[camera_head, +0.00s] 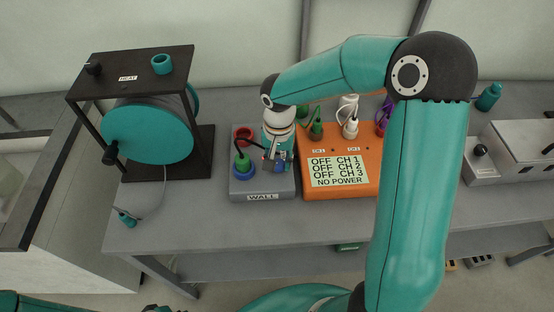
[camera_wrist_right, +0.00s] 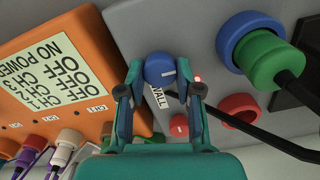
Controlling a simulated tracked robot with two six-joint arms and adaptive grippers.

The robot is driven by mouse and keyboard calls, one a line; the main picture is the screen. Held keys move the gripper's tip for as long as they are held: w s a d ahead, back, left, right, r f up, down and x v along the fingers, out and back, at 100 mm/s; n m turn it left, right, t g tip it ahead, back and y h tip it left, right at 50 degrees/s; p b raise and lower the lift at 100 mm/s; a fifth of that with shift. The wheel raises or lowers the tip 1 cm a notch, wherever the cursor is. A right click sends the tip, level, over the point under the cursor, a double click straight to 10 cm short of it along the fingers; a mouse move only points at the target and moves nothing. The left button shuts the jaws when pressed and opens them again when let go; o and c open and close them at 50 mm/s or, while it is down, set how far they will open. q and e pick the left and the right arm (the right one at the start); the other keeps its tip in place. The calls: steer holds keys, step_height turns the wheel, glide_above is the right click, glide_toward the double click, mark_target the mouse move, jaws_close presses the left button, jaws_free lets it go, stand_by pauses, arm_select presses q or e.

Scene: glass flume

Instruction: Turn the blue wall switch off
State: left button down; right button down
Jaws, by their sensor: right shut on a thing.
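The grey box labelled WALL (camera_head: 262,197) stands on the bench. Its blue switch (camera_wrist_right: 159,68) is a round knob with a white mark, which points right in the wrist view. My right gripper (camera_wrist_right: 160,82) reaches down over the box and is shut on the blue knob, one finger on each side. In the head view the right gripper (camera_head: 277,160) partly hides the knob. A small red light (camera_wrist_right: 197,79) glows beside the knob in the wrist view. My left gripper is not in view.
The orange box (camera_head: 341,192) on the right shows OFF for its channels and NO POWER. A green plug (camera_head: 242,161) with a black cable sits in the grey box's blue socket, near a red socket (camera_wrist_right: 240,108). The HEAT frame with its teal drum (camera_head: 148,132) stands left.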

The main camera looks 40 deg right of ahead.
steer(key=shift+w+a+n, duration=0.1)
steer(key=shift+n, duration=0.2)
steer(key=n+b, duration=0.1)
steer(key=n, duration=0.2)
steer(key=shift+w+n, duration=0.1)
steer(key=shift+n, duration=0.2)
steer(key=n, duration=0.4)
steer(key=shift+n+b, duration=0.3)
steer(key=shift+b, duration=0.1)
steer(key=n, duration=0.4)
steer(key=shift+r, duration=0.1)
steer(key=n, duration=0.5)
steer(key=c, duration=0.8)
jaws_free()
